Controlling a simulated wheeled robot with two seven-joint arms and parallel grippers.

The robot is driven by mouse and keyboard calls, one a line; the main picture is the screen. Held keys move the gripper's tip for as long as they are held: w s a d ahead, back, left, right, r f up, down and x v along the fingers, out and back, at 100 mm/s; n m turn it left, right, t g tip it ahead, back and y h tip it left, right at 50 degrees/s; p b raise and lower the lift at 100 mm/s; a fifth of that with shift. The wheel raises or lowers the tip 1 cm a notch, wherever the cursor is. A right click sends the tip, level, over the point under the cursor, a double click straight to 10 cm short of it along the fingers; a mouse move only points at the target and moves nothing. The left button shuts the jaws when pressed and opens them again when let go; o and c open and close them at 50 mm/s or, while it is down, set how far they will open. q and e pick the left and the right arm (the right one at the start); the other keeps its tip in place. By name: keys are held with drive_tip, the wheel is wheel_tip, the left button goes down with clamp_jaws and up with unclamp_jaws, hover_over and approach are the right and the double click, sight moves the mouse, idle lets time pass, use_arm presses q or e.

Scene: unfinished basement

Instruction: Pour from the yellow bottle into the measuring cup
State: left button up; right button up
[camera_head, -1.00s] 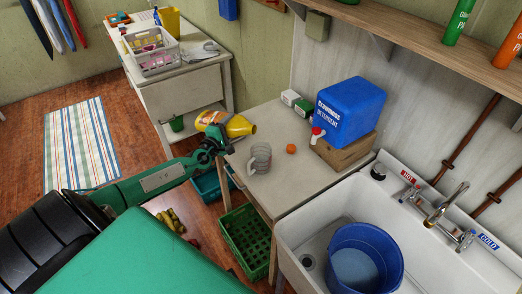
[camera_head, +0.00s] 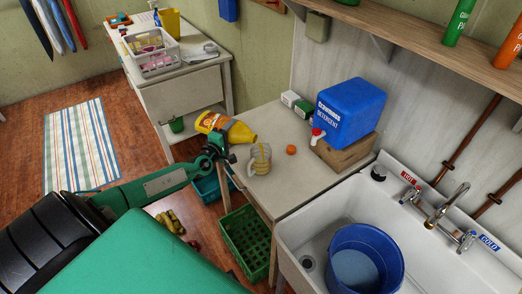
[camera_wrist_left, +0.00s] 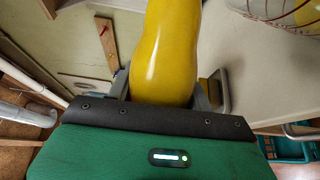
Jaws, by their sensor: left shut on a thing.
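The yellow bottle (camera_head: 240,131) lies tipped nearly on its side over the small table, its mouth end to the right above the measuring cup. My left gripper (camera_head: 217,146) is shut on it; in the left wrist view the bottle (camera_wrist_left: 166,50) fills the space between the fingers (camera_wrist_left: 165,92). The clear measuring cup (camera_head: 259,164) stands upright on the table, handle to the left. Yellow liquid shows in it, with a yellow streak between the bottle's mouth and the cup. Part of the cup (camera_wrist_left: 285,12) shows at the top right of the wrist view. My right gripper is not in view.
A sink (camera_head: 440,265) with a blue bucket (camera_head: 386,237) stands at the right. A green crate (camera_head: 245,240) is below.

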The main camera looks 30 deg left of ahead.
use_arm(q)
drive_tip(key=shift+r+p, duration=0.4)
drive_tip(key=shift+r, duration=0.05)
drive_tip(key=shift+d+r+m+p, duration=0.2)
drive_tip(key=shift+r+m+p, duration=0.55)
drive_tip(key=shift+p, duration=0.6)
drive_tip(key=shift+f, duration=0.2)
idle(0.3)
